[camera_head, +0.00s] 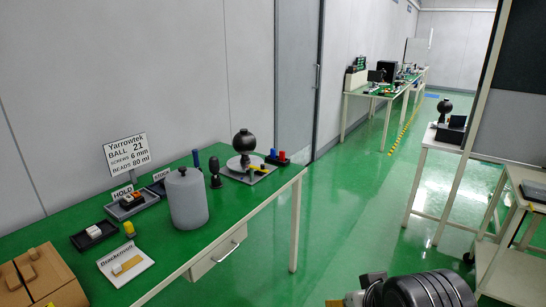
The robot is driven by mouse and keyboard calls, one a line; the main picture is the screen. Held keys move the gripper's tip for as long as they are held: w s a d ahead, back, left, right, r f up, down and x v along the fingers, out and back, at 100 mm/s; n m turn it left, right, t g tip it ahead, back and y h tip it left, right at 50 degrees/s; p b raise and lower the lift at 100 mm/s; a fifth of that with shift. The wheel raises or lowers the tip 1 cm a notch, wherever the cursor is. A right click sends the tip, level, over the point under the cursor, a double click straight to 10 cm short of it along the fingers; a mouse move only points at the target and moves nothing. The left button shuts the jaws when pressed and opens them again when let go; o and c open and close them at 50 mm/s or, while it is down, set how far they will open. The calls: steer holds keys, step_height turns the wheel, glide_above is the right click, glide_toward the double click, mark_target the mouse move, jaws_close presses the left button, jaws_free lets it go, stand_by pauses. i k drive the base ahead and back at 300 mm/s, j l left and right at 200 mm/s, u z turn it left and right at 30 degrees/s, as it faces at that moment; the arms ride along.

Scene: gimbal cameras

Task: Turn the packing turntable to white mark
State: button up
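What looks like the packing turntable, a pale round disc (237,166), lies on a grey plate at the far right end of the near green-topped table. A dark round-bodied device (243,144) stands on the disc and hides much of it. I cannot make out a white mark at this size. A dark ribbed part of my own arm (430,290) shows at the bottom right, well apart from the table. The fingers of my gripper do not show.
The near table (230,240) also holds a grey cylinder (187,198), a dark knobbed object (215,172), small trays, a Drackemoth card (126,264) and a cardboard box (40,280). Green floor right of the table is clear.

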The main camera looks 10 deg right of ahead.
mark_target(244, 142)
steer(key=i, duration=0.95)
steer(key=i+j+z, duration=0.1)
steer(key=i, duration=0.8)
